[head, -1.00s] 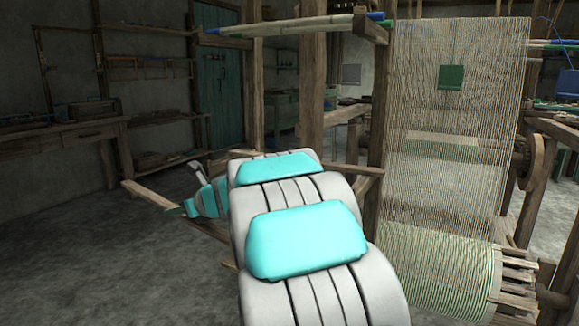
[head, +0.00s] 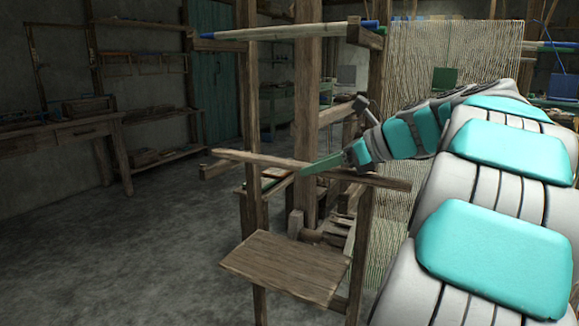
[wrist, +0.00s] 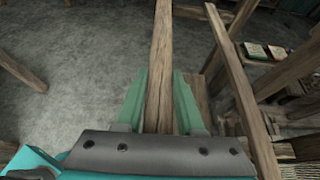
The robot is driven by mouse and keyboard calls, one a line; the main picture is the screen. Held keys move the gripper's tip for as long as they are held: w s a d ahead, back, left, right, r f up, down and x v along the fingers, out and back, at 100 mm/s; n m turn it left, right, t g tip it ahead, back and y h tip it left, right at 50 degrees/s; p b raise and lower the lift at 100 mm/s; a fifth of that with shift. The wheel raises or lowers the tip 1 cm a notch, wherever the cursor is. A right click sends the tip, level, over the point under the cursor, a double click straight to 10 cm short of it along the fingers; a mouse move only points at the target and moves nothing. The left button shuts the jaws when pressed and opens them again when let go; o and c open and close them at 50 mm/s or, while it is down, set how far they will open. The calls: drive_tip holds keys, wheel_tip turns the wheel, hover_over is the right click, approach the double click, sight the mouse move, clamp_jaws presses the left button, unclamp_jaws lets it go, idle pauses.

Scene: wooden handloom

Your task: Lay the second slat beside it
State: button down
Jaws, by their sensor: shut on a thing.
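My gripper (head: 322,165) is shut on a long wooden slat (head: 245,158), which lies nearly level across the picture in front of the loom's left-hand posts. In the wrist view the slat (wrist: 161,45) runs away from me between the two green fingers (wrist: 164,76). Another long wooden bar (wrist: 238,85) runs roughly alongside it to the right, with a gap between them. I cannot tell whether that bar is the other slat or a part of the loom.
A wooden seat board (head: 285,268) stands below the held slat. Loom posts (head: 307,120) rise close around it, and the warp threads (head: 400,70) hang to the right. Small coloured panels (wrist: 258,50) lie at right in the wrist view. Open floor (head: 180,250) is at left.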

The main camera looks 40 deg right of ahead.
drive_tip(key=shift+s+d+f, duration=0.15)
drive_tip(key=shift+s+d, duration=0.55)
drive_tip(key=shift+s, duration=0.3)
drive_tip(key=w+d+f, duration=0.1)
drive_tip(key=w+f, duration=0.1)
drive_tip(key=w, duration=0.5)
drive_tip(key=w+d+f, duration=0.2)
drive_tip(key=w+f, duration=0.1)
drive_tip(key=w, duration=0.5)
drive_tip(key=shift+d, duration=0.3)
drive_tip(key=shift+w+f, duration=0.1)
drive_tip(key=c, duration=0.5)
unclamp_jaws()
drive_tip(key=shift+f+p, duration=0.1)
drive_tip(key=shift+p, duration=0.2)
drive_tip(key=v, duration=1.2)
drive_tip(key=shift+r, duration=0.25)
